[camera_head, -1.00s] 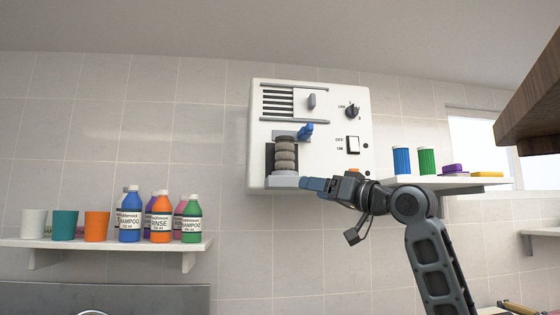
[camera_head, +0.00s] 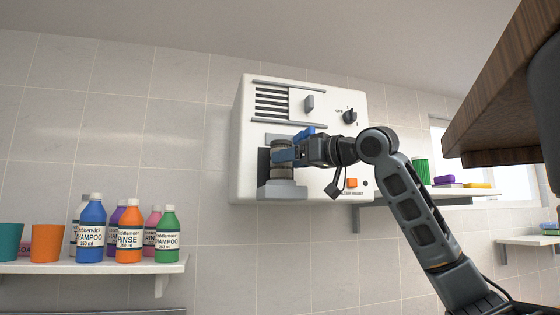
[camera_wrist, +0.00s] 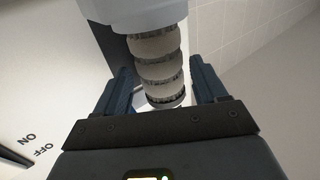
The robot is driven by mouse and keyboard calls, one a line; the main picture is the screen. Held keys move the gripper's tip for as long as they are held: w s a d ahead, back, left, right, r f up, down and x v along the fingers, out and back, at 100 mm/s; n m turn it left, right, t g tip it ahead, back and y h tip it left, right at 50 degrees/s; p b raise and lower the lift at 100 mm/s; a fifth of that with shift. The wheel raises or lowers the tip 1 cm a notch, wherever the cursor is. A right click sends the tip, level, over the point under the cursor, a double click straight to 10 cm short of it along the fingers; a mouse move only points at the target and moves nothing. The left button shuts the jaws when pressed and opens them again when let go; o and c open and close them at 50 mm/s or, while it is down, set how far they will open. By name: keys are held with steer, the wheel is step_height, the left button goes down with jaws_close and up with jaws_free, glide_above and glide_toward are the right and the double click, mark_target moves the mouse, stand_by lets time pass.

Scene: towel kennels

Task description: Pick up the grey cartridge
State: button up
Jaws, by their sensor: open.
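The grey cartridge (camera_head: 281,171), ribbed and roughly cylindrical, stands upright in a recess on the front of a white wall box (camera_head: 243,130). In the head view my gripper (camera_head: 278,155) is in front of its upper part and hides some of it. In the wrist view the cartridge (camera_wrist: 158,65) stands between the two fingers of my open gripper (camera_wrist: 165,85), one finger on each side. I cannot tell whether either finger touches it. A grey ledge (camera_head: 282,191) lies under the cartridge. A blue lever (camera_head: 305,131) is just above my gripper, partly hidden.
The box has a vent with a slider (camera_head: 309,102), a dial (camera_head: 349,116) and an orange button (camera_head: 351,183). A shelf (camera_head: 110,267) with bottles and cups is at lower left. Another shelf (camera_head: 462,192) is at right. A wooden cabinet (camera_head: 500,110) overhangs at upper right.

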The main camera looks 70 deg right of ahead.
steer(key=x, duration=0.3)
steer(key=shift+w+p, duration=0.1)
steer(key=shift+p, duration=0.25)
steer(key=c, duration=0.8)
steer(key=shift+r, duration=0.1)
